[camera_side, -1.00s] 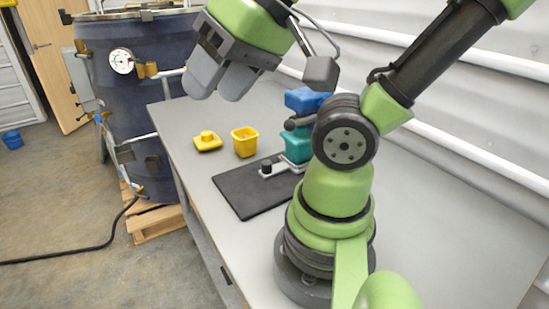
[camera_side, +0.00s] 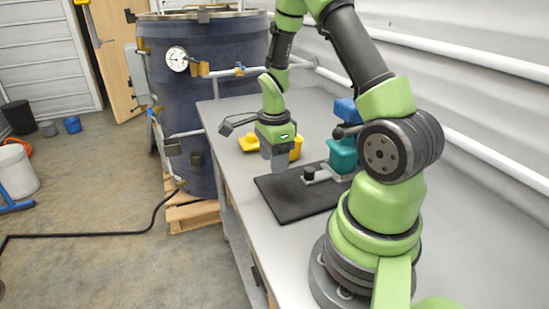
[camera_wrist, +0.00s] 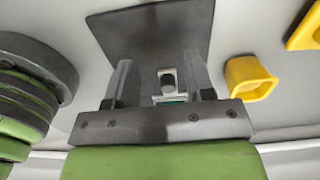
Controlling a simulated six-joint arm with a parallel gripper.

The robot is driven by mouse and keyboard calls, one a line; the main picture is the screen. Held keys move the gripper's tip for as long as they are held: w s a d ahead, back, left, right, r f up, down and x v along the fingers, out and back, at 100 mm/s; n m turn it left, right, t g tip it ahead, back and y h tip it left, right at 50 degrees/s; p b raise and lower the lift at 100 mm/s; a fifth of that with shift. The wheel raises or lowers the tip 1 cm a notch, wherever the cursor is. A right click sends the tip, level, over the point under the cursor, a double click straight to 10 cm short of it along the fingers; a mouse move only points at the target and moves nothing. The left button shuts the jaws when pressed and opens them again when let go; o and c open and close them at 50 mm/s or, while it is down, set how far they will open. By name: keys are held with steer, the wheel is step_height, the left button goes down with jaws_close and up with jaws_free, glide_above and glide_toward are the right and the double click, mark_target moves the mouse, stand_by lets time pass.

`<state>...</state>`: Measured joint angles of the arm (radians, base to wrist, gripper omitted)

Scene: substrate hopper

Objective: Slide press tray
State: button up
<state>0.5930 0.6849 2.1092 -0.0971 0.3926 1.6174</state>
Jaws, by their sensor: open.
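The press tray (camera_side: 322,178) is a light grey slide with a black knob, at the foot of the teal and blue hopper press (camera_side: 343,152). It reaches out over a black mat (camera_side: 288,197). My gripper (camera_side: 277,160) points down above the mat's far left part, to the left of the knob in the side view. In the wrist view my gripper (camera_wrist: 160,75) is open and empty, and the tray's knob (camera_wrist: 168,82) shows in the gap between the two fingers. I cannot tell the height gap. The arm covers part of the press.
A yellow cup (camera_side: 297,148) stands just behind my gripper, partly hidden by it; it also shows in the wrist view (camera_wrist: 250,78). A yellow lid (camera_side: 247,144) lies to its left. A dark blue drum (camera_side: 205,95) stands beyond the table. The mat's front is clear.

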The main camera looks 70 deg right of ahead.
steer(key=shift+s+d+f, duration=0.15)
steer(key=shift+f, duration=0.1)
glide_above(309, 169)
step_height(309, 169, down, 4)
steer(key=shift+s+r, duration=0.1)
steer(key=shift+r, duration=0.1)
steer(key=shift+f, duration=0.65)
steer(key=c, duration=0.6)
